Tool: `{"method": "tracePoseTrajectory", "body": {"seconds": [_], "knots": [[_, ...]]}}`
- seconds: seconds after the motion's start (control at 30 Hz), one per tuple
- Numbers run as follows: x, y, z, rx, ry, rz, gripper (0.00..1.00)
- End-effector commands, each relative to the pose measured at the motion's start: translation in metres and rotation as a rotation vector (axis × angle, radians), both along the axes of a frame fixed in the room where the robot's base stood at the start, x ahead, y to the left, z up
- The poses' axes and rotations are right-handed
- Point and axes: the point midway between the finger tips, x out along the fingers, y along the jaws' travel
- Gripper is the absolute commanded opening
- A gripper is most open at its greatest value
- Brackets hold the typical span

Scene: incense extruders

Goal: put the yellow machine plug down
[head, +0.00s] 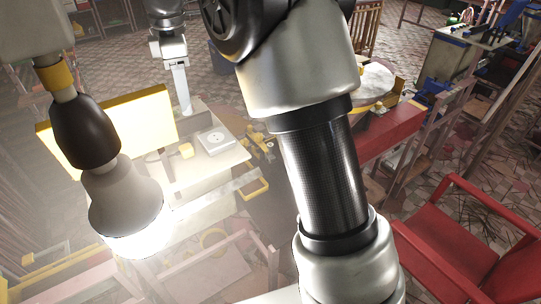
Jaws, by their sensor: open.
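The likely yellow machine plug (186,150) is a small yellow piece on the pale top of a small table (222,162), left of centre in the head view. A white square socket-like block (215,140) lies just to its right. My gripper (184,108) hangs from the wrist at the upper left, small and seen nearly edge-on. Its tips are above and behind the yellow piece in the picture, apart from it. It is open, and nothing shows in it. My own arm covers the middle of the view.
A glowing bulb lamp (125,195) hangs close at left, its glare washing out what is below. A yellow panel (150,118) stands behind it. Tools (262,150) lie right of the table. A red bench (395,132) and red chair (445,250) stand at right.

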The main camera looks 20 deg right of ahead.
Motion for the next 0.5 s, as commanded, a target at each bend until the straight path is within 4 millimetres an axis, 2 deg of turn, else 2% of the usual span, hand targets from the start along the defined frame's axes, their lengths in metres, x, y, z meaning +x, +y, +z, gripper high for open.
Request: {"method": "tracePoseTrajectory", "body": {"seconds": [0.03,0.1,0.23,0.37,0.5], "knots": [[-0.019,-0.016,0.020,0.013,-0.035,-0.105,0.46],[-0.048,-0.037,0.038,0.038,-0.078,-0.278,0.46],[-0.109,-0.073,0.056,0.103,-0.157,-0.609,0.46],[-0.173,-0.102,0.054,0.191,-0.228,-0.934,0.46],[-0.232,-0.124,0.034,0.297,-0.286,-1.244,0.46]]}}
